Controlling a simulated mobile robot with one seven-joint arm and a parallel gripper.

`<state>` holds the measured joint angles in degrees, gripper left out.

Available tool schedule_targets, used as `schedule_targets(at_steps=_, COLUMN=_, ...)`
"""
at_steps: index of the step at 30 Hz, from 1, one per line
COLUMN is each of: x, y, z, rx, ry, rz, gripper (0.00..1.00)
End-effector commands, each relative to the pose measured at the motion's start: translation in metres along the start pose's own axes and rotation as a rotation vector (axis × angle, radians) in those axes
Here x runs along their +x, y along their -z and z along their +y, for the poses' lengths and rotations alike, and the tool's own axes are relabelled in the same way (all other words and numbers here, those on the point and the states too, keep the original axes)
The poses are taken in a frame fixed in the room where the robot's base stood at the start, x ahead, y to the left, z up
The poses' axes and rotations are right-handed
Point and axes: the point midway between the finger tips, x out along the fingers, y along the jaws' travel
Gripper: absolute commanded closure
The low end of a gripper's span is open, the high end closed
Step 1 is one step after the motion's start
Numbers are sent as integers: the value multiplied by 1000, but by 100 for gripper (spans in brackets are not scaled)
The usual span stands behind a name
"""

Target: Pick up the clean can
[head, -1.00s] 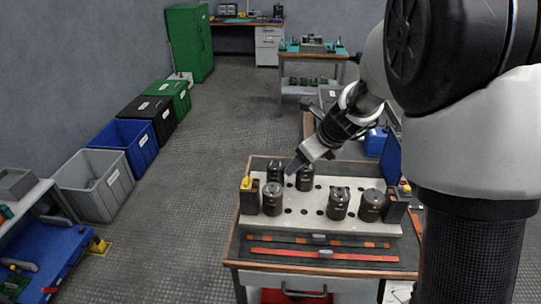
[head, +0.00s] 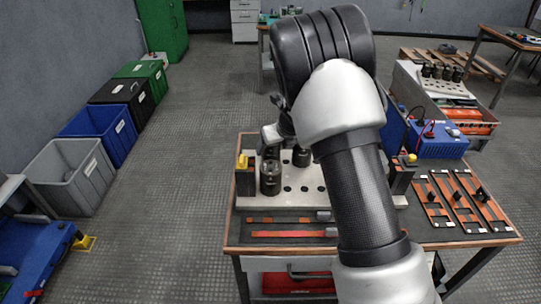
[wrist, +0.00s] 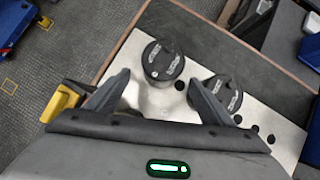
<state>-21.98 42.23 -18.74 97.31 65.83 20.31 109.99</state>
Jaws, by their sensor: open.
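Dark cylindrical cans stand upright in a pale holed rack (head: 306,198). In the head view one can (head: 270,176) stands at its front left and another (head: 301,157) behind; my arm hides the rack's right part. In the wrist view my gripper (wrist: 160,78) is open and empty, its two fingers spread on either side of a can (wrist: 162,60), which stands just past the fingertips. A second can (wrist: 226,93) is close beside the right finger, partly covered by it. I cannot tell from the surfaces which can is the clean one. The fingers are hidden in the head view.
A yellow-topped block (head: 243,162) stands at the rack's left end; it also shows in the wrist view (wrist: 62,101). Red strips (head: 290,234) lie in front. Orange-and-black frames (head: 460,198) and a blue device (head: 437,138) are to the right.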

Motion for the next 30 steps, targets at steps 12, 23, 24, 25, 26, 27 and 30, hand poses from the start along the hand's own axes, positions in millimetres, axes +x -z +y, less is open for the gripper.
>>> schedule_targets(at_steps=12, x=45, y=1, z=-1, rx=-3, ry=1, rz=1, gripper=25)
schedule_targets(at_steps=23, x=78, y=-2, z=-2, rx=-1, ry=0, rz=-1, gripper=25)
schedule_targets(at_steps=24, x=78, y=-2, z=-2, rx=-1, ry=0, rz=-1, gripper=25)
schedule_targets(at_steps=25, x=78, y=-2, z=-2, rx=-1, ry=0, rz=-1, gripper=25)
schedule_targets(at_steps=26, x=78, y=-2, z=-1, rx=-1, ry=0, rz=-1, gripper=25)
schedule_targets(at_steps=27, x=78, y=-2, z=-2, rx=-1, ry=0, rz=-1, gripper=25)
schedule_targets(at_steps=30, x=78, y=-2, z=-1, rx=-1, ry=0, rz=-1, gripper=38)
